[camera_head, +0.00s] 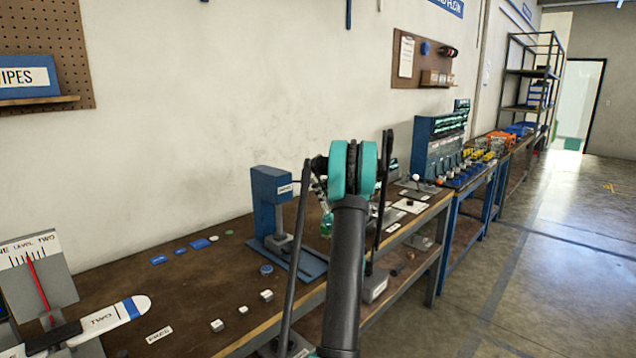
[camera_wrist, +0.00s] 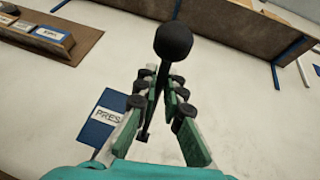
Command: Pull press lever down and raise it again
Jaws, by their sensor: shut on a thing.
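The blue press (camera_head: 268,195) stands on the brown bench against the wall, left of my arm in the head view. In the wrist view its labelled blue top (camera_wrist: 105,118) lies at lower left. The press lever (camera_wrist: 173,42) is a thin dark rod with a black ball knob. My gripper (camera_wrist: 162,82) is shut on the lever, with its green, dark-tipped fingers on either side of the rod below the knob. The knob sticks out beyond the fingertips. In the head view my arm largely hides the gripper and lever.
A gauge with a red needle (camera_head: 38,280) stands at the bench's left end. Several small blocks (camera_head: 217,325) and blue pieces (camera_head: 200,244) lie on the bench. A blue rack (camera_head: 438,145) stands further right. The floor at right is clear.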

